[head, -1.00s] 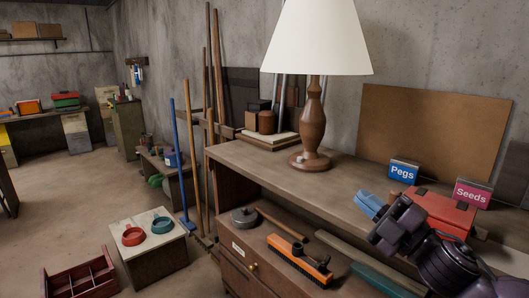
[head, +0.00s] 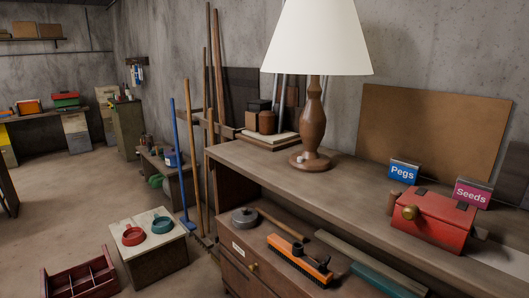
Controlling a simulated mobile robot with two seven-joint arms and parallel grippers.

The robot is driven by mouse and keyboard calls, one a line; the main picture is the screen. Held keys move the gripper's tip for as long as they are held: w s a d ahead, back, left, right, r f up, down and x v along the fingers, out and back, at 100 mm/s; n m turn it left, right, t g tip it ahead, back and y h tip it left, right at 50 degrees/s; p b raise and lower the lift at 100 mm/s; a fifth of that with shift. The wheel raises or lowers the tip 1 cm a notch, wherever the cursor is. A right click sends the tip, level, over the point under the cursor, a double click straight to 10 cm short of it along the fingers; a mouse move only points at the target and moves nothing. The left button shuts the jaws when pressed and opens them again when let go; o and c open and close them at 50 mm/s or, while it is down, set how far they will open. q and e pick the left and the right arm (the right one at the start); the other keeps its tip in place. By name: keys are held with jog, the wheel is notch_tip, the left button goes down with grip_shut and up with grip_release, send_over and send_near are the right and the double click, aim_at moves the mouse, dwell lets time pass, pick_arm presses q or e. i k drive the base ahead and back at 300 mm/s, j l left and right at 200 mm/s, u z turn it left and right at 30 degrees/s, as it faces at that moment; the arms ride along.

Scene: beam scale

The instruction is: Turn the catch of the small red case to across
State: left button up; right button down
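The small red case (head: 440,222) sits shut on the long wooden bench top at the right, with dark fittings on its lid. A round brass-coloured piece (head: 409,212) shows at the left end of its front face; it may be the catch. Which way the catch is turned I cannot tell at this size. Neither of my grippers is in view, and nothing of my arms covers the case.
A table lamp (head: 312,130) stands further left. The bench top (head: 350,185) between is clear.

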aim_at(478, 233)
jog(key=l+z, duration=0.15)
jog(key=z, duration=0.2)
jog(key=k+l+z, duration=0.15)
jog(key=z, duration=0.25)
jog(key=l+z, duration=0.15)
jog(key=z, duration=0.2)
jog(key=k+j, duration=0.1)
jog(key=j, duration=0.3)
